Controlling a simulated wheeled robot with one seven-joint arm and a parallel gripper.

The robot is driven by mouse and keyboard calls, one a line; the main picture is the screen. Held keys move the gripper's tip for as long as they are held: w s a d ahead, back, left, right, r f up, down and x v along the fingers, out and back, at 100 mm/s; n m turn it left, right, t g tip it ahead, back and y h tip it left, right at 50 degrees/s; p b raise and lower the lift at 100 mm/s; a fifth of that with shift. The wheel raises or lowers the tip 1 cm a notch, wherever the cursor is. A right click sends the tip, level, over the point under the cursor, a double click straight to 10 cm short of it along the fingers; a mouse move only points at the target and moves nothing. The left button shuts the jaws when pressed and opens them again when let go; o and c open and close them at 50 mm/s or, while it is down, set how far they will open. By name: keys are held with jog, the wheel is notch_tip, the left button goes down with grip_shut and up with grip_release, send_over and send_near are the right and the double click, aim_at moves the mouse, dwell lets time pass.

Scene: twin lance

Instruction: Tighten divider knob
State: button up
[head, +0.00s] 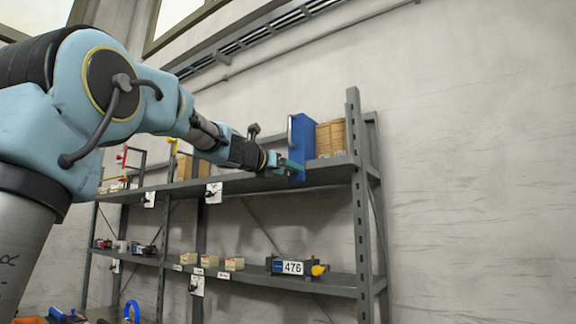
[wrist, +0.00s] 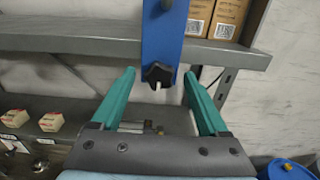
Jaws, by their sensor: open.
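The divider knob (wrist: 158,75) is a dark, star-shaped knob at the lower end of the blue divider (wrist: 163,35). In the wrist view it shows between and just beyond the tips of my gripper (wrist: 159,73). My gripper's green fingers are spread wide, one on each side of the knob, and hold nothing; I see no contact. In the head view the blue divider (head: 303,147) stands upright on the upper shelf, with my gripper (head: 288,168) at its lower front. The knob cannot be made out in the head view.
Cardboard boxes (head: 331,138) stand right beside the divider on the upper shelf (head: 330,170). The lower shelf (head: 335,285) holds small labelled boxes (head: 234,264) and a device marked 476 (head: 290,267). A rack post (head: 360,210) rises to the right. A blue drum (wrist: 285,170) is at the wrist view's lower right.

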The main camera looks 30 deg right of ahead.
jog(key=shift+w+d, duration=0.25)
jog(key=shift+d, duration=0.1)
grip_shut()
dwell(0.5)
